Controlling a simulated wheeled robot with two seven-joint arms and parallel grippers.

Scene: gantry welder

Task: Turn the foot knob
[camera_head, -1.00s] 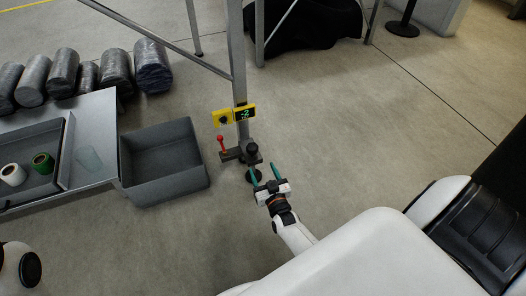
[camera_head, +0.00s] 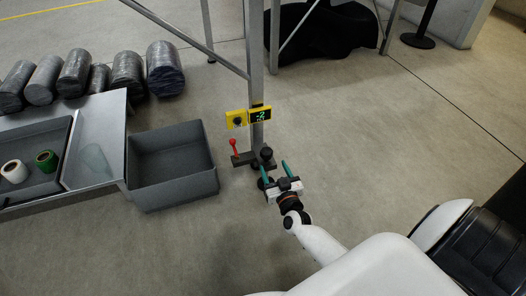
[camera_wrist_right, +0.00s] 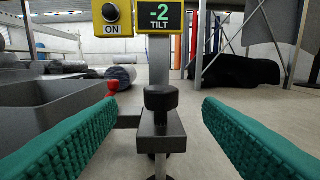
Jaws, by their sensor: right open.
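The foot knob (camera_head: 267,152) is a black round knob on top of a dark block at the bottom of the grey gantry leg (camera_head: 256,75). In the right wrist view the knob (camera_wrist_right: 161,98) stands between and beyond my two green finger pads. My right gripper (camera_head: 275,168) is open and empty, just in front of the knob, not visibly touching it. A yellow display (camera_wrist_right: 160,17) above reads "-2 TILT". Beside it is a yellow box with a black dial (camera_wrist_right: 111,13) marked "ON". A red-handled lever (camera_head: 234,146) stands left of the knob. My left gripper is not in view.
A grey open bin (camera_head: 172,168) stands left of the leg. Further left a metal table (camera_head: 95,150) holds a tray with a white and a green roll. Several wrapped rolls (camera_head: 128,72) lie behind it. The floor right of the leg is clear.

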